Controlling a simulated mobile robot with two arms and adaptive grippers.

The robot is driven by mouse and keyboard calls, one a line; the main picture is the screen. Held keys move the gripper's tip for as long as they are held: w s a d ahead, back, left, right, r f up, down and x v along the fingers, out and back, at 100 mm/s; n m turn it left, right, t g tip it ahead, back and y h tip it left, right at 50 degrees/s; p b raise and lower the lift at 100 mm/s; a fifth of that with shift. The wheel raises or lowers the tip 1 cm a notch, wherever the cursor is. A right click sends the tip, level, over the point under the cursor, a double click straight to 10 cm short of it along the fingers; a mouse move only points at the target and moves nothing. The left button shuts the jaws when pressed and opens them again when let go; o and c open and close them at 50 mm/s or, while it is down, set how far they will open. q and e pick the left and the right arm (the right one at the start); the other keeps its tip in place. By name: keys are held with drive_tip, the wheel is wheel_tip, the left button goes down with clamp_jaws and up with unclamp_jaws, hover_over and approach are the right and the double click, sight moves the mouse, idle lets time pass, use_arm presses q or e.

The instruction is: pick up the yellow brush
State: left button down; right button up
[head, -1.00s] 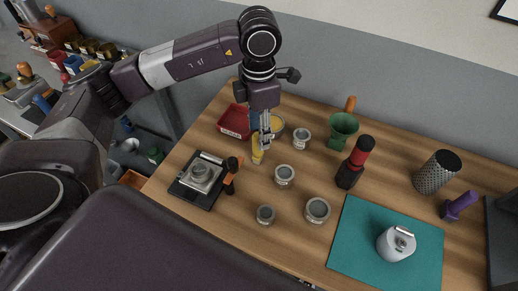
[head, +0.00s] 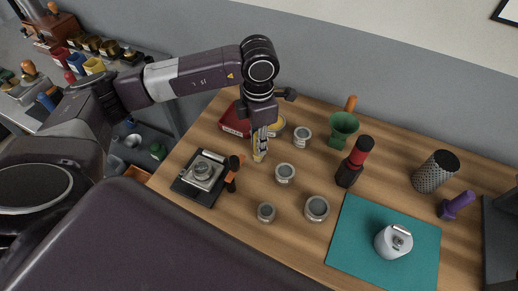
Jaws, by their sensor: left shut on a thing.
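The yellow brush (head: 258,155) stands out below my left gripper (head: 262,140), near the back left of the wooden table. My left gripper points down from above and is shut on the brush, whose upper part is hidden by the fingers. I cannot tell whether the brush's lower end touches the table. My right gripper is not in view.
A red tray (head: 235,121) and a yellow dish (head: 277,125) lie close behind the gripper. A black scale (head: 194,191) and an orange-and-black brush (head: 232,175) are in front left. Several small tins, a green funnel cup (head: 342,127) and a red-black bottle (head: 352,165) stand to the right.

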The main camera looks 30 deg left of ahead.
use_arm(q)
drive_tip(key=shift+r, duration=0.2)
drive_tip(key=shift+r, duration=0.25)
wheel_tip(320, 180, up, 10)
drive_tip(key=shift+w+f+b, duration=0.15)
drive_tip(key=shift+f+b, duration=0.05)
drive_tip(key=shift+b, duration=0.7)
wheel_tip(320, 180, up, 10)
drive_tip(key=shift+f+p, duration=0.2)
drive_tip(key=shift+p, duration=0.1)
idle(0.6)
